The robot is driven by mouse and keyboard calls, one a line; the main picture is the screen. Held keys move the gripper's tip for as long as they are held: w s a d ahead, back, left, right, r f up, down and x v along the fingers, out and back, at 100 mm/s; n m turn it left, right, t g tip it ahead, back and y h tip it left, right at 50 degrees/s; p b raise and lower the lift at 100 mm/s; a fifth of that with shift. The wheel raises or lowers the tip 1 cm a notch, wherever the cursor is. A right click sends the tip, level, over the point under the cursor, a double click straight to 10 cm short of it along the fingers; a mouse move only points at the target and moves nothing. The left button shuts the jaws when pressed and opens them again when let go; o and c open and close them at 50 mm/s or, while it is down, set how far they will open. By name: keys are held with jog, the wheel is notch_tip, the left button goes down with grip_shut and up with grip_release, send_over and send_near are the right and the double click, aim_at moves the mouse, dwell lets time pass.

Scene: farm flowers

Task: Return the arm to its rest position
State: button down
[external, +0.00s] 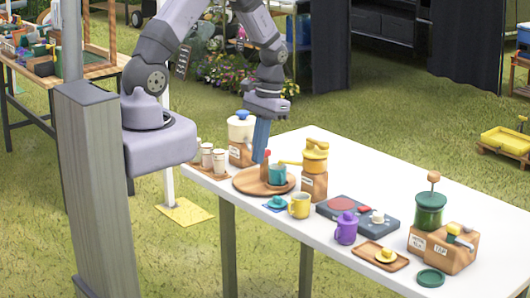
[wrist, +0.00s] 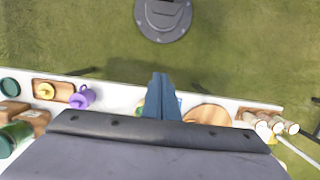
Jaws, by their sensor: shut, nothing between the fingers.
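My gripper (external: 259,158) hangs from my arm over the back left part of the white table, fingers pointing down. Its blue fingers are pressed together with nothing between them. In the external view the tips appear just left of a teal cup (external: 277,174) on a round wooden tray (external: 249,180); whether they touch anything is hard to tell. In the wrist view the shut fingers (wrist: 160,76) stand at the middle, with the wooden tray (wrist: 207,115) to their right. The gripper body hides part of the table there.
Open grass lies around the table.

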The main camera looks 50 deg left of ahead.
jog(key=s+r+t+b, duration=0.2)
jog(key=s+r+b, duration=0.2)
jog(key=s, duration=0.6)
jog(key=shift+r, duration=0.7)
dwell(0.8)
